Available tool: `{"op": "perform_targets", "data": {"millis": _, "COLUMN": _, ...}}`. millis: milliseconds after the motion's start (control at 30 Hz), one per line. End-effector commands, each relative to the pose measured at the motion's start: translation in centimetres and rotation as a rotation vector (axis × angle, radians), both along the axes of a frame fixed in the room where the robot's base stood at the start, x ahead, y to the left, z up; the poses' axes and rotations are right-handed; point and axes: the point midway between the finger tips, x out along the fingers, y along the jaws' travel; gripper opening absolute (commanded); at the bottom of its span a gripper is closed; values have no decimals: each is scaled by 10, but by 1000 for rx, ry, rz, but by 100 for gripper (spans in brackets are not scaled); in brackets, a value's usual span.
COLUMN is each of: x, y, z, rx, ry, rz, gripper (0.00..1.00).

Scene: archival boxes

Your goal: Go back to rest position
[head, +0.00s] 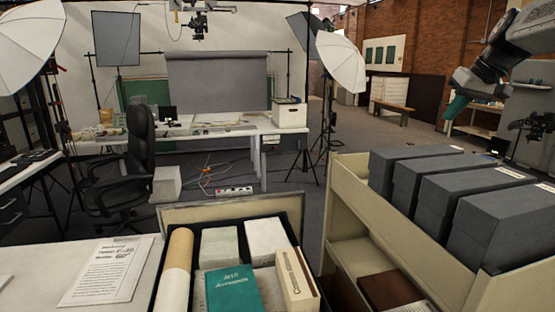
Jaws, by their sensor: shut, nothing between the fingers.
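My grey arm reaches in from the top right corner. My gripper (456,106) shows at its end with a teal tip pointing down and left. It is shut and empty, in the air above and behind the grey archival boxes (428,172), clear of them. The boxes stand in a row on the top shelf of a cream cart (345,195) at the right. The fine shape of the fingers is too small to make out.
A dark-edged tray (301,220) in front holds a cardboard tube (176,262), a teal book (233,289) and pale boxes. A printed sheet (108,271) lies on the white table at left. Brown items lie on the cart's lower shelf. An office chair (142,150) and light stands are behind.

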Motion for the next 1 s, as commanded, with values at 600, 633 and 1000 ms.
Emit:
{"op": "perform_targets", "data": {"millis": 600, "x": -260, "y": 160, "z": -83, "rx": -74, "ry": 276, "rz": -68, "gripper": 0}}
{"op": "perform_targets", "data": {"millis": 633, "x": -273, "y": 164, "z": -90, "rx": -80, "ry": 287, "rz": -71, "gripper": 0}}
{"op": "perform_targets", "data": {"millis": 1000, "x": -397, "y": 183, "z": -180, "rx": -163, "ry": 380, "rz": -116, "gripper": 0}}
